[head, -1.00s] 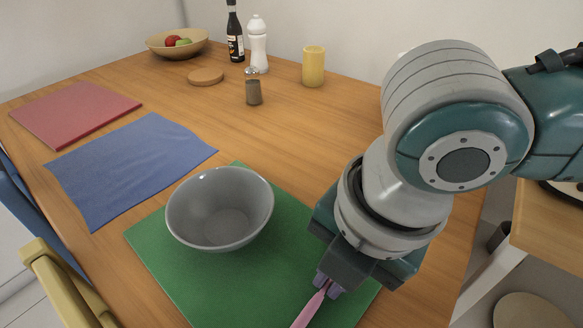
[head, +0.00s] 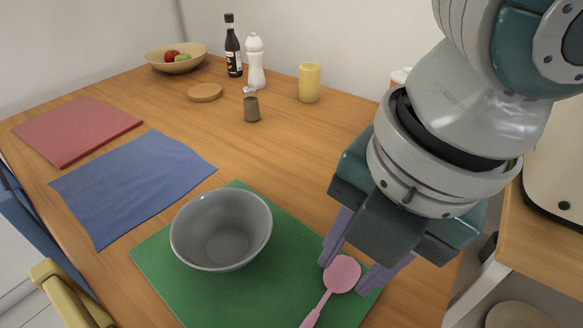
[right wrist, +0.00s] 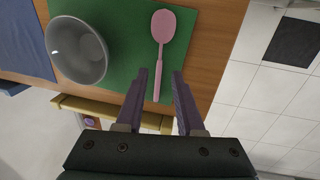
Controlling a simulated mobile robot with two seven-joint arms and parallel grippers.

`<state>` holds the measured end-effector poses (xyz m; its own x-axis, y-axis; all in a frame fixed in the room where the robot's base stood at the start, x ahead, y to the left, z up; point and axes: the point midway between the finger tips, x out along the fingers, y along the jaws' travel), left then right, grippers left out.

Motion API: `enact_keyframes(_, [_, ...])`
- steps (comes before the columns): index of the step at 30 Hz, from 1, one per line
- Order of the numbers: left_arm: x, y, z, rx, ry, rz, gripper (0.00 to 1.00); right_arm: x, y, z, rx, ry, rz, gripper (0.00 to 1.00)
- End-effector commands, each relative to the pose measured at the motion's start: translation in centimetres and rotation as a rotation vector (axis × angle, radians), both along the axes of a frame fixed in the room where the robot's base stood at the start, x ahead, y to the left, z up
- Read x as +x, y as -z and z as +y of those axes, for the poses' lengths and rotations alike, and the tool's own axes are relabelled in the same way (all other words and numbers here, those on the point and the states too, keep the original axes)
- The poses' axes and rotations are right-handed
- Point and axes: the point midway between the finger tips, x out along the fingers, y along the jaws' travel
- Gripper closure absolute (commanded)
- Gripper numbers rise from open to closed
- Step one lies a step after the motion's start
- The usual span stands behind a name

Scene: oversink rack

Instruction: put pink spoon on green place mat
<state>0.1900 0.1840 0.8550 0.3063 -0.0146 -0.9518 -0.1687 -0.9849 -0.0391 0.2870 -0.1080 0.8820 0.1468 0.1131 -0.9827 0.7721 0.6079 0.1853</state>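The pink spoon (head: 341,275) lies on the green place mat (head: 158,262), to the right of the grey bowl; its bowl end is near the mat's right side. In the right wrist view the spoon (right wrist: 163,28) lies on the mat (right wrist: 125,20) with its handle pointing toward my gripper. My right gripper (head: 346,279) is open and empty, its purple fingers spread either side of the spoon in the head view and apart from it. In the right wrist view its fingertips (right wrist: 160,72) flank the handle. My left gripper is not in view.
A grey bowl (head: 221,230) stands on the mat. A blue mat (head: 130,185) and a red mat (head: 78,130) lie to the left. A shaker (head: 251,105), yellow candle (head: 309,83), bottles and fruit bowl stand at the back. A yellow chair (head: 62,295) is at the front edge.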

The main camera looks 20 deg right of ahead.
Motion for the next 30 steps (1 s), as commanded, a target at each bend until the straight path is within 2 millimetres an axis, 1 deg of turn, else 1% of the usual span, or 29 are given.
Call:
enact_keyframes(1, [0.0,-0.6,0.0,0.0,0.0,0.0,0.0,-0.1,-1.2,-0.1,0.0,0.0,-0.002,0.63])
enact_keyframes(3, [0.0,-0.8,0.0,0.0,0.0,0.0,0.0,-0.2,-2.1,-0.2,0.0,0.001,-0.001,0.63])
enact_keyframes(7, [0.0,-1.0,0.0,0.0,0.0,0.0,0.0,-0.5,-3.0,-0.2,0.006,0.005,-0.001,0.63])
enact_keyframes(8, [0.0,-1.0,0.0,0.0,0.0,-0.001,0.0,-0.6,-3.0,0.1,0.015,0.012,0.0,0.63])
enact_keyframes(11, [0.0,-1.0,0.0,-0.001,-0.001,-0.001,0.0,-1.3,-3.0,1.8,0.083,0.078,0.001,0.63])
enact_keyframes(14, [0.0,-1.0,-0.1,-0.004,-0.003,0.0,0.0,-2.1,-3.0,4.5,0.216,0.246,0.008,0.63])
enact_keyframes(15, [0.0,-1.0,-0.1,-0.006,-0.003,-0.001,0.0,-2.4,-3.2,5.5,0.28,0.347,0.015,0.63])
enact_keyframes(17, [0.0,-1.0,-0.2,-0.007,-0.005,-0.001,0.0,-2.6,-3.3,6.3,0.372,0.531,0.032,0.63])
enact_keyframes(18, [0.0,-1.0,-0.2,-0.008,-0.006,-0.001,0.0,-2.7,-3.4,6.3,0.424,0.667,0.047,0.63])
enact_keyframes(20, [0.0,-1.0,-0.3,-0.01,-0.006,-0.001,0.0,-2.9,-3.1,5.5,0.484,0.888,0.069,0.63])
enact_keyframes(21, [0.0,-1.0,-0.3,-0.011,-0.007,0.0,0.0,-3.2,-2.7,4.6,0.51,1.04,0.083,0.63])
enact_keyframes(23, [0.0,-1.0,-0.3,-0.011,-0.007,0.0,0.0,-3.8,-1.9,2.6,0.528,1.265,0.097,0.63])
enact_keyframes(24, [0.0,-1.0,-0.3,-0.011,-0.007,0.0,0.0,-4.4,-1.2,1.1,0.527,1.408,0.101,0.63])
enact_keyframes(27, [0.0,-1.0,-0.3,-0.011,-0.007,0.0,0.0,-6.4,0.3,-2.7,0.493,1.707,0.088,0.63])
enact_keyframes(30, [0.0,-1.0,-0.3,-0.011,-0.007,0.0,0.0,-8.4,1.2,-5.7,0.447,1.903,0.062,0.63])
